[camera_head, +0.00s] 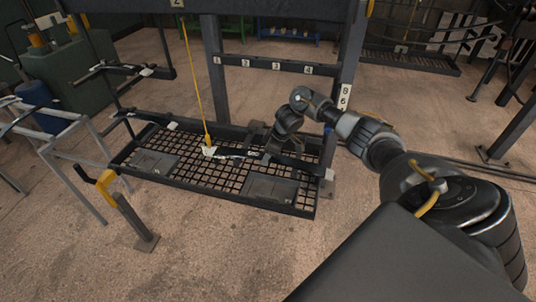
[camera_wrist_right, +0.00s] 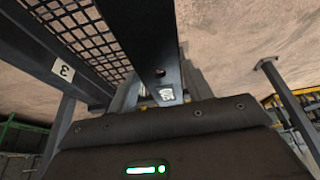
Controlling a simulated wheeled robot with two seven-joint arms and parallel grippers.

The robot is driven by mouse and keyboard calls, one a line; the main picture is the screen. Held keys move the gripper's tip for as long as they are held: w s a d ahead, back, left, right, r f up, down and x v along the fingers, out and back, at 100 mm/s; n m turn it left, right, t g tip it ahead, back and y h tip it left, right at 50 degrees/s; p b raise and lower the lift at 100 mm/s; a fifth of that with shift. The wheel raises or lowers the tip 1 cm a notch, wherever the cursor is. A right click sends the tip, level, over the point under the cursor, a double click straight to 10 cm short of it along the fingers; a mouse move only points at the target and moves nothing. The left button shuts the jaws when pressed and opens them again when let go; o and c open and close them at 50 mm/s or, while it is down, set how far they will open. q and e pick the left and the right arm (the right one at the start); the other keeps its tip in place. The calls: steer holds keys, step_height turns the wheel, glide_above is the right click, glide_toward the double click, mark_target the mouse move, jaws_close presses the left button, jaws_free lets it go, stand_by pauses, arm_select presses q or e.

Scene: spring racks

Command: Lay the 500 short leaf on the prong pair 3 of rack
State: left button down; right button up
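The 500 short leaf (camera_head: 235,155) is a dark, slightly curved bar with a white label, over the mesh tray in the head view. In the right wrist view the leaf (camera_wrist_right: 143,35) runs up from between the finger pads, with a hole and a white label near the grip. My right gripper (camera_head: 258,143) reaches in from the right and appears shut on the leaf; its fingers also show in the right wrist view (camera_wrist_right: 160,92). The rack's crossbar (camera_head: 262,65) carries labels 1 to 4. The prongs are too small to make out. My left gripper is not in view.
A black mesh tray (camera_head: 222,180) with grey plates lies low before the rack posts (camera_head: 213,70). A yellow cord (camera_head: 194,80) hangs over it. A yellow-handled post (camera_head: 128,215) and grey stand (camera_head: 70,150) are at left. The front floor is clear.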

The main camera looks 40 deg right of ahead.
steer(key=o, duration=0.4)
steer(key=shift+s+r, duration=0.1)
steer(key=shift+s, duration=0.05)
steer(key=shift+f, duration=0.25)
steer(key=v, duration=1.1)
